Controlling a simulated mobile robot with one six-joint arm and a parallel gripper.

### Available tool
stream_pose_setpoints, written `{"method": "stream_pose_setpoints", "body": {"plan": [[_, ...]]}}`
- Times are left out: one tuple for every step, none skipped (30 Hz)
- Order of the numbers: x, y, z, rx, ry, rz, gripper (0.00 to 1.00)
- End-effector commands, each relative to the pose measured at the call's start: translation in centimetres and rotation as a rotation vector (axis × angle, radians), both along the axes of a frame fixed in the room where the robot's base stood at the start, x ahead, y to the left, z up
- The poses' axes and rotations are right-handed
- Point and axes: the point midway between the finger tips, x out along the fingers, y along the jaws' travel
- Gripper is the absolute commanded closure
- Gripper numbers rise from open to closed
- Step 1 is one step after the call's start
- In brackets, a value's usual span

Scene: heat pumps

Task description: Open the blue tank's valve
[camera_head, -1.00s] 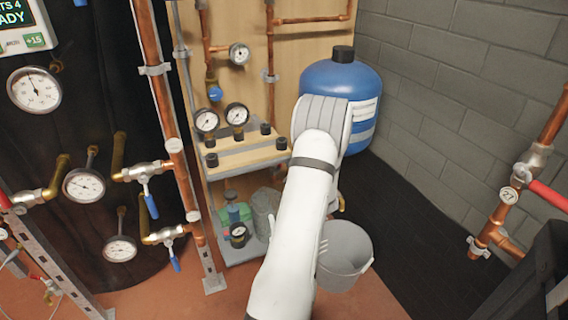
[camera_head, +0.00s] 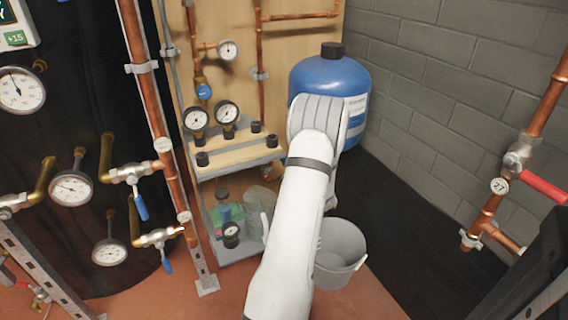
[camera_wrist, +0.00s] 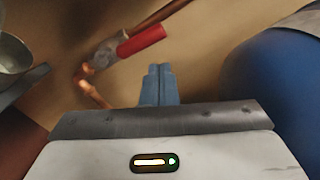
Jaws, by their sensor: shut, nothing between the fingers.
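The blue tank (camera_head: 318,76) with a black cap stands in the back corner, partly covered by my arm. It also fills the right side of the wrist view (camera_wrist: 275,95). A valve with a red handle (camera_wrist: 142,40) sits on a copper pipe, up and left of my fingertips in the wrist view. It is hidden behind my arm in the head view. My gripper (camera_wrist: 160,72) is shut and empty. Its fingertips appear apart from the red handle. The gripper is hidden in the head view.
A grey bucket (camera_head: 342,252) stands on the floor beside my arm. A shelf (camera_head: 235,160) with gauges stands left. Copper pipes with blue-handled valves (camera_head: 141,205) are further left. Another red-handled valve (camera_head: 543,187) is on the right, by the grey block wall (camera_head: 440,90).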

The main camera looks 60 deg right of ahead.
Motion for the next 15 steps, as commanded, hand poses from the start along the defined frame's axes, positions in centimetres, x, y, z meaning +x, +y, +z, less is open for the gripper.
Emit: {"method": "stream_pose_setpoints", "body": {"plan": [[-0.5,-0.8,-0.4,-0.004,-0.001,-0.001,1.0],[-0.8,-1.3,-0.4,-0.004,-0.002,-0.002,1.0],[-1.5,-1.2,0.0,-0.001,-0.001,-0.002,1.0],[-2.3,-0.7,0.3,0.002,-0.001,-0.002,1.0],[-3.0,-0.4,0.3,0.003,-0.001,-0.004,1.0],[-3.9,0.1,0.4,0.003,-0.002,-0.003,1.0],[-4.5,0.4,0.3,0.003,-0.001,-0.003,1.0],[-5.1,0.7,0.3,0.003,-0.002,-0.004,1.0],[-5.9,1.2,0.3,0.003,-0.002,-0.003,1.0],[-6.4,1.4,0.3,0.003,-0.001,-0.003,1.0],[-6.9,1.7,0.3,0.001,-0.002,-0.003,1.0],[-7.5,2.1,0.2,0.002,-0.002,-0.001,1.0],[-7.8,2.3,0.2,0.002,-0.002,-0.001,1.0],[-8.2,2.5,0.2,0.001,-0.002,-0.002,1.0],[-8.6,2.7,0.1,0.001,-0.003,-0.001,1.0]]}}
